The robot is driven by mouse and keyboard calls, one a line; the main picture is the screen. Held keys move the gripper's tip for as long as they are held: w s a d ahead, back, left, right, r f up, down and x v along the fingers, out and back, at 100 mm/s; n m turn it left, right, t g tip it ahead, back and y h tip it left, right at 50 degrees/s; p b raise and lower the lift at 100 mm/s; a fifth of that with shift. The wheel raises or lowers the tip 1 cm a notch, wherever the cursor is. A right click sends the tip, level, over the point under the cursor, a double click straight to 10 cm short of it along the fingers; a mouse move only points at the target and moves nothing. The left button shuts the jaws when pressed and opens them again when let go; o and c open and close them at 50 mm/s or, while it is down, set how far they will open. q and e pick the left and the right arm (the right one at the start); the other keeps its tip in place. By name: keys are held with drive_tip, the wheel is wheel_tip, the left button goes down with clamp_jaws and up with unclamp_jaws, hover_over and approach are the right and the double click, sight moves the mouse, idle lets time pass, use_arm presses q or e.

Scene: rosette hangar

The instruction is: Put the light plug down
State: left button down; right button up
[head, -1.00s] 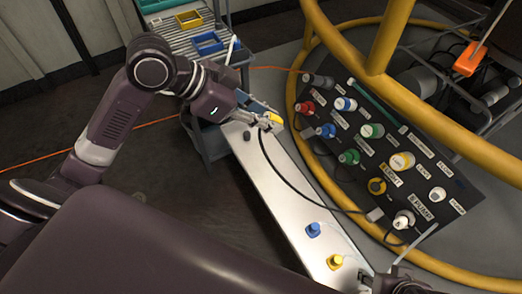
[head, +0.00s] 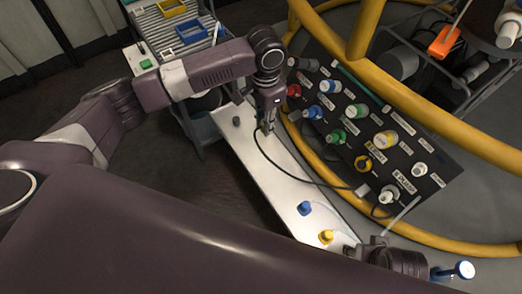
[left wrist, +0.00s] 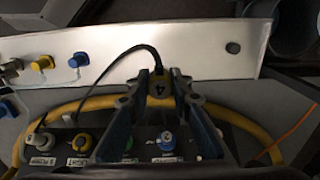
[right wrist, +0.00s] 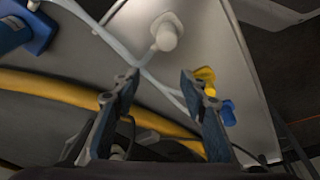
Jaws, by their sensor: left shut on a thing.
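In the head view my left gripper (head: 266,128) points down over the bench (head: 290,175) and hides most of the plug. I cannot tell whether the plug touches the bench top. My right gripper (right wrist: 158,78) is open and empty near a white plug (right wrist: 167,35) with a pale cable. The dark panel (head: 345,150) with coloured sockets lies right of the bench.
A blue plug (head: 305,208) and a yellow plug (head: 326,237) stand at the bench's near end. A dark knob (head: 236,121) stands at the far end. A yellow rail (head: 440,115) curves around the panel. A cart with trays (head: 180,45) stands behind. The middle of the bench is mostly clear.

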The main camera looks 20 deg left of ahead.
use_arm(q)
drive_tip(key=b, duration=0.2)
hover_over(264, 160)
wheel_tip(264, 160, down, 7)
use_arm(e)
drive_tip(key=v, duration=0.6)
use_arm(q)
wheel_tip(264, 160, down, 7)
drive_tip(key=shift+s+r+b, duration=0.1)
drive_tip(key=shift+r+b, duration=0.1)
drive_tip(key=shift+b, duration=0.85)
drive_tip(key=shift+f, duration=0.6)
wheel_tip(264, 160, down, 4)
drive_tip(key=shift+r+b, duration=0.25)
drive_tip(key=shift+b, duration=0.45)
drive_tip(key=shift+f, duration=0.1)
use_arm(e)
drive_tip(key=w+a+r+t+y, duration=0.1)
drive_tip(key=w+a+r+t, duration=0.2)
drive_tip(key=w, duration=0.8)
drive_tip(key=t, duration=0.2)
drive_tip(key=shift+w+a+t, duration=0.15)
drive_tip(key=shift+w+t, duration=0.05)
drive_tip(key=shift+t, duration=0.2)
drive_tip(key=shift+r, duration=0.1)
use_arm(q)
drive_tip(key=c, duration=1.7)
unclamp_jaws()
drive_tip(key=shift+c, duration=0.2)
